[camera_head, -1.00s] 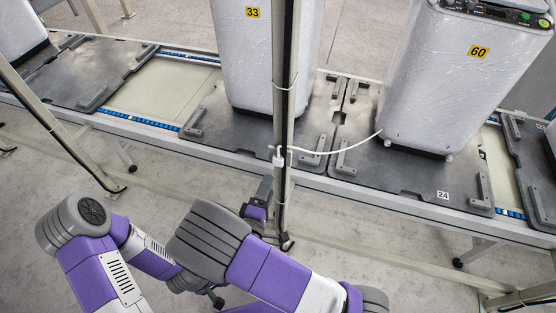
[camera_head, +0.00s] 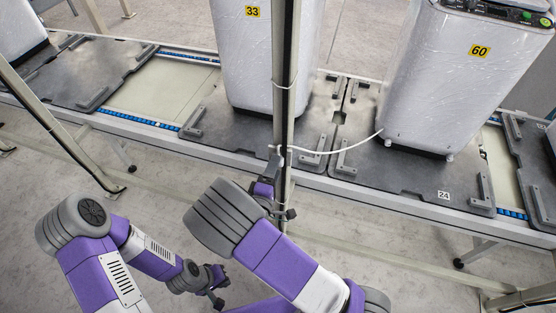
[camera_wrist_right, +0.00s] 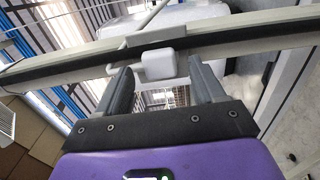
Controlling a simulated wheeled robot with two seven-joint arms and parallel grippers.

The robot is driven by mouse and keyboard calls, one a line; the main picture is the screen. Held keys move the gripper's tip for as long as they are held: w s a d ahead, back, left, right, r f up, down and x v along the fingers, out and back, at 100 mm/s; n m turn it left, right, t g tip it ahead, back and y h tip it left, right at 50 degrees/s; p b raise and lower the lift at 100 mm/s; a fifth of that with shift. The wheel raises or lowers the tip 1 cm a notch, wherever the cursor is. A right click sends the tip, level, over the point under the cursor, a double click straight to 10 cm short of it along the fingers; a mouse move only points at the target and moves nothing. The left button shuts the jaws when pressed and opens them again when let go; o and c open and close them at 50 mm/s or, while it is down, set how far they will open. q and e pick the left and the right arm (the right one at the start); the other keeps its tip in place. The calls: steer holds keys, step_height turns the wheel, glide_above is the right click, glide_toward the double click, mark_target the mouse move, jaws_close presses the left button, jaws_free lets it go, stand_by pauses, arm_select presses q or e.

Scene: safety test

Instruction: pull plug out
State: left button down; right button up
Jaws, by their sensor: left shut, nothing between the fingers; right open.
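A white cord (camera_head: 325,151) runs from the post to the wrapped machine marked 60 (camera_head: 450,80). My right gripper (camera_wrist_right: 160,70) is open, with one finger on each side of the plug in the right wrist view. I cannot tell whether the fingers touch it. In the head view my right gripper (camera_head: 271,167) is beside the post, just below the fitting, and its fingertips are small there. My left gripper (camera_head: 220,290) is shut and empty, low and away from the post.
A conveyor line with grey pallets (camera_head: 400,183) runs behind the post. Another wrapped machine marked 33 (camera_head: 245,60) stands behind it. A slanted metal post (camera_head: 55,130) is at the left. The floor (camera_head: 150,205) in front of the conveyor is clear.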

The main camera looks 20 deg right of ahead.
steer(key=shift+x, duration=1)
steer(key=shift+p, duration=0.45)
stand_by(0.3)
steer(key=shift+c, duration=0.5)
jaws_close()
steer(key=shift+s+a, duration=0.1)
steer(key=shift+p+v, duration=0.4)
steer(key=shift+v, duration=2.45)
